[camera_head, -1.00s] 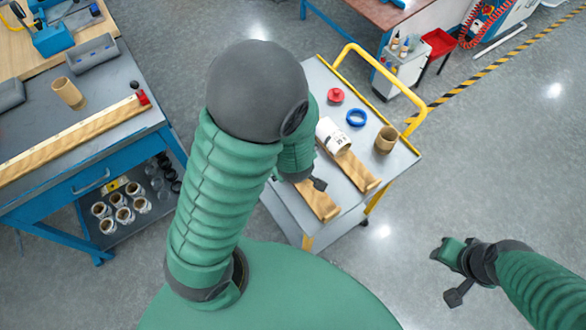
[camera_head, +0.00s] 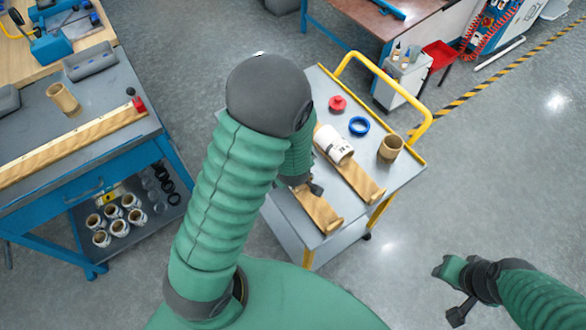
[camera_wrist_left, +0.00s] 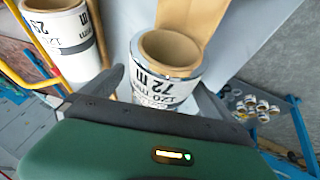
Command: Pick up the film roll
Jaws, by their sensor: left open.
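A white film roll with black print and a brown core (camera_head: 335,145) lies on the right wooden cradle (camera_head: 363,182) of a trolley. A second roll marked "72 m" (camera_wrist_left: 165,85) shows in the left wrist view, between the spread dark fingers of my left gripper (camera_wrist_left: 160,92). The fingers are open on either side of it; I cannot tell if they touch it. The first roll appears at the upper left there (camera_wrist_left: 62,35). In the head view my left arm hides the second roll and most of the gripper (camera_head: 304,184). My right gripper (camera_head: 456,287) hangs at the lower right, away from the trolley.
The grey trolley top (camera_head: 400,172) also bears a red knob (camera_head: 337,103), a blue ring (camera_head: 358,126) and a bare brown core (camera_head: 390,148). A yellow handle (camera_head: 425,120) rises behind. A blue workbench (camera_head: 150,122) stands left, with several rolls on its lower shelf.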

